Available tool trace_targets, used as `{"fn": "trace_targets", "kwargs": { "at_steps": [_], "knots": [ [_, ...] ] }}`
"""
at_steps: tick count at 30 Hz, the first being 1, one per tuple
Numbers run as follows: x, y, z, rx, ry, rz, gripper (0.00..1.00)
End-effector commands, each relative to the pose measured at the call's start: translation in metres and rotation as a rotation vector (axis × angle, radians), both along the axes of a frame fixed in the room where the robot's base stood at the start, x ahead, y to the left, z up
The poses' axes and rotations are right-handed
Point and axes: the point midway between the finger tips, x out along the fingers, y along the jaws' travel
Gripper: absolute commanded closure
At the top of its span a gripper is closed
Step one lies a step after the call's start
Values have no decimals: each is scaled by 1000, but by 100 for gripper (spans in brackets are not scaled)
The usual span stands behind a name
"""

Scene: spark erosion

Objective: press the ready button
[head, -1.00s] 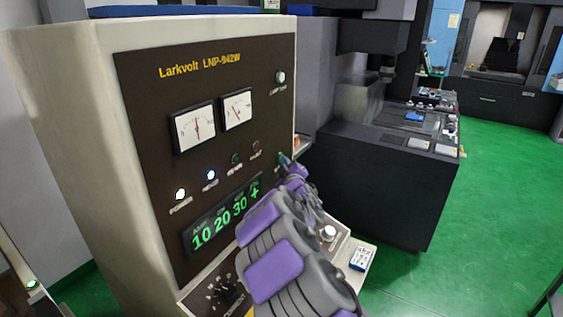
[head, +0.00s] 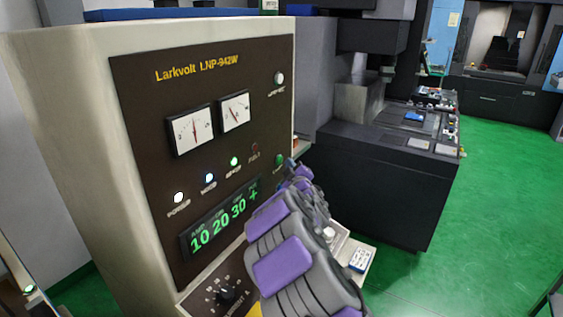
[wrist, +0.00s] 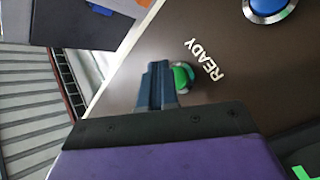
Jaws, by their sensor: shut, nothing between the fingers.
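The green ready button (wrist: 183,77) is on the dark panel beside the white word READY in the wrist view. It also shows on the panel in the head view (head: 280,160). My gripper (wrist: 158,72) is shut and empty, its blue-grey fingertips right beside the button and overlapping its edge in the picture. I cannot tell whether they touch it. In the head view my gripper (head: 292,164) is at the panel's right edge, just right of the button. The third lamp (head: 234,161) in the panel's row glows green.
The Larkvolt cabinet (head: 60,120) has two dials, a green display (head: 222,218) and a knob (head: 226,295). A blue button (wrist: 268,8) sits near the READY label. A dark machine (head: 375,185) stands behind. Green floor is open at right.

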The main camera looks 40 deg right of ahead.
Motion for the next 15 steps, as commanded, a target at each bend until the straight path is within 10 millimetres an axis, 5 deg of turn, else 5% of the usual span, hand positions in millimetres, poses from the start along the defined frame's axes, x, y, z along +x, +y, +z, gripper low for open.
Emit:
{"fn": "trace_targets", "kwargs": {
  "at_steps": [15],
  "knots": [
    [-24,-9,0,1,0,-2,100]
  ]
}}
